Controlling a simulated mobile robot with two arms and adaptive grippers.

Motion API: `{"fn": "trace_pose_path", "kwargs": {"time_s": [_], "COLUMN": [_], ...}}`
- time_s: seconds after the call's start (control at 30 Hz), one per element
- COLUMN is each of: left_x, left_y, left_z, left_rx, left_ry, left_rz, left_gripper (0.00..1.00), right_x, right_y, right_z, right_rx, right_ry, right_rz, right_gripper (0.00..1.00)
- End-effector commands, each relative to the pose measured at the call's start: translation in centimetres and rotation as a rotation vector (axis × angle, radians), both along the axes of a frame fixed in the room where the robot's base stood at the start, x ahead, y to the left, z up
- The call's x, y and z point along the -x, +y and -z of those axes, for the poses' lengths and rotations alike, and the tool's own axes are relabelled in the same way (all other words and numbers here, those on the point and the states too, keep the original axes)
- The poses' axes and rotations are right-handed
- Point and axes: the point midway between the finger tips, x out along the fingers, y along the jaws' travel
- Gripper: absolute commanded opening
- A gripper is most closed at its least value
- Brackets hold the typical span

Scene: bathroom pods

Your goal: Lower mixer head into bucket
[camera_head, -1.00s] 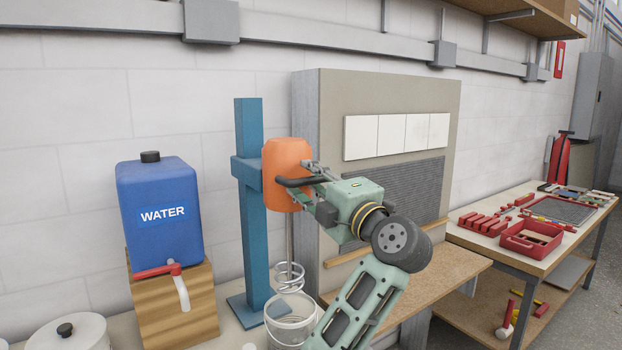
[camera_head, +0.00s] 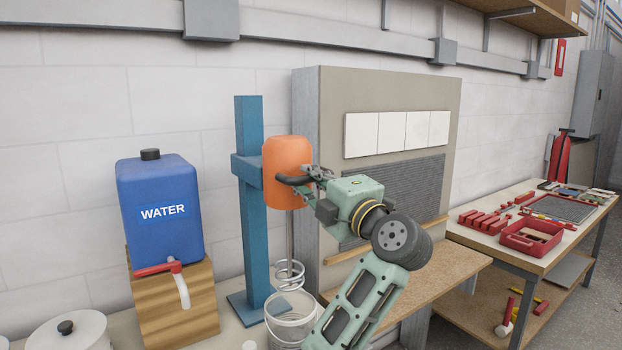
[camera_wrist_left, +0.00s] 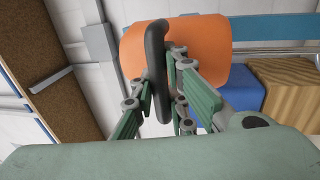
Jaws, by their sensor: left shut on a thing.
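The orange mixer head (camera_head: 284,168) is on a blue upright stand (camera_head: 250,215), with its shaft and whisk coil (camera_head: 289,274) hanging below. The coil is at the mouth of the clear bucket (camera_head: 292,320), its lower part seen at or behind the rim; the exact depth is unclear. My left gripper (camera_head: 310,178) is shut on the black handle (camera_head: 293,181) of the mixer head. In the left wrist view the handle (camera_wrist_left: 157,70) stands between the fingers, in front of the orange body (camera_wrist_left: 205,45). My right gripper is not in view.
A blue water tank (camera_head: 160,238) with a red tap sits on a wooden block (camera_head: 195,310) left of the stand. A lidded white pot (camera_head: 85,335) is at the front left. A tiled panel (camera_head: 330,230) stands behind my arm. A red-tooled workbench (camera_head: 480,248) is at the right.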

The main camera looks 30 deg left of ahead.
Motion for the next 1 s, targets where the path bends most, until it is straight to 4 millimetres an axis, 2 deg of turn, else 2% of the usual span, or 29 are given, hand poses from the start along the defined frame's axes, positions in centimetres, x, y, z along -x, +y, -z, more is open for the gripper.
{"fn": "trace_pose_path", "kwargs": {"time_s": [0.13, 0.23, 0.5, 0.7, 0.83, 1.0], "left_x": [0.0, -0.1, 0.0, 0.0, 0.0, 0.0], "left_y": [-0.1, -0.1, -0.1, -0.1, -0.1, -0.1], "left_z": [1.5, 3.4, 10.7, 15.5, 17.5, 18.9], "left_rx": [0.004, 0.004, 0.004, 0.003, 0.003, 0.001], "left_ry": [0.006, 0.008, 0.010, 0.010, 0.009, 0.007], "left_rz": [0.000, 0.001, 0.000, 0.001, 0.000, -0.001], "left_gripper": [0.00, 0.00, 0.00, 0.00, 0.00, 0.00], "right_x": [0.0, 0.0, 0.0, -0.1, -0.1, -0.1], "right_y": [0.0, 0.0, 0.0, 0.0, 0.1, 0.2], "right_z": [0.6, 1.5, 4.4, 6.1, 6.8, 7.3], "right_rx": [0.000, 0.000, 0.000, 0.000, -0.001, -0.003], "right_ry": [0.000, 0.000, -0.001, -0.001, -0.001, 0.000], "right_rz": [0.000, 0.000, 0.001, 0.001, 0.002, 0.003], "right_gripper": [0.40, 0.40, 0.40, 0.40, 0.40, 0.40]}}
